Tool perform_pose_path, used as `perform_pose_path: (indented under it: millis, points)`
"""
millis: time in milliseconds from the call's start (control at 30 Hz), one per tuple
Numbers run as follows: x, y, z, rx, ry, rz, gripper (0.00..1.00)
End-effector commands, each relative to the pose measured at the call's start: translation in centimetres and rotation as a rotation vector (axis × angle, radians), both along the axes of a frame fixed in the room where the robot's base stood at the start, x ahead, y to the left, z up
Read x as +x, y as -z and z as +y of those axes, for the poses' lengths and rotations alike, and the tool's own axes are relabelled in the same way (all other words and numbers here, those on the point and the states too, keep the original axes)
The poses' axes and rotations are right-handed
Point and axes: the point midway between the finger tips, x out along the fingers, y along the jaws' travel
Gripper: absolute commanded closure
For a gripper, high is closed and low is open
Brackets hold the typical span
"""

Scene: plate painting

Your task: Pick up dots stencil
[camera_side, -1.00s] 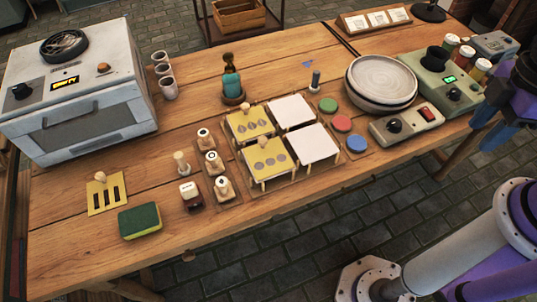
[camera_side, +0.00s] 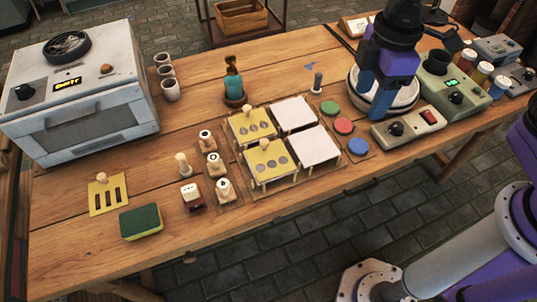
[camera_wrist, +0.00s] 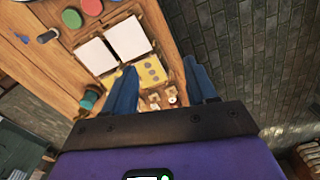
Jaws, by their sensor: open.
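The dots stencil (camera_side: 264,172) is a yellow plate with round grey dots and a pale knob, in the front-left place of the wooden rack. In the wrist view the dots stencil (camera_wrist: 151,72) shows between my fingers, well beyond them. A second yellow stencil (camera_side: 244,133) with narrower shapes sits behind it in the rack. A third, the striped stencil (camera_side: 106,199), lies at the table's left. My gripper (camera_side: 371,101) is open and empty, with blue fingers above the stacked plates at the right; it also shows in the wrist view (camera_wrist: 160,65).
White tiles (camera_side: 315,145) fill the rack's right side. Stamps (camera_side: 224,187) stand left of the rack, a sponge (camera_side: 140,222) farther left. Paint discs (camera_side: 343,127), plates (camera_side: 354,102) and a control box (camera_side: 407,127) lie right.

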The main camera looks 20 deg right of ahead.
Motion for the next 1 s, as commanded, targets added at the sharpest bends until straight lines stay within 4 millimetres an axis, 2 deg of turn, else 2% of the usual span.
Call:
perform_pose_path:
  millis: [33, 200, 500, 733, 867, 1000]
  points:
    - [1.4, 0.3, 1.6, -0.003, -0.019, 0.001, 0.43]
    - [5.6, 1.3, 6.1, -0.008, -0.087, 0.004, 0.43]
    - [12.0, 4.1, 12.6, -0.014, -0.201, 0.007, 0.43]
    - [14.4, 5.6, 14.8, -0.015, -0.251, 0.007, 0.43]
    - [14.7, 6.3, 15.0, -0.016, -0.259, 0.008, 0.43]
    - [14.7, 8.3, 15.0, -0.017, -0.259, 0.010, 0.43]
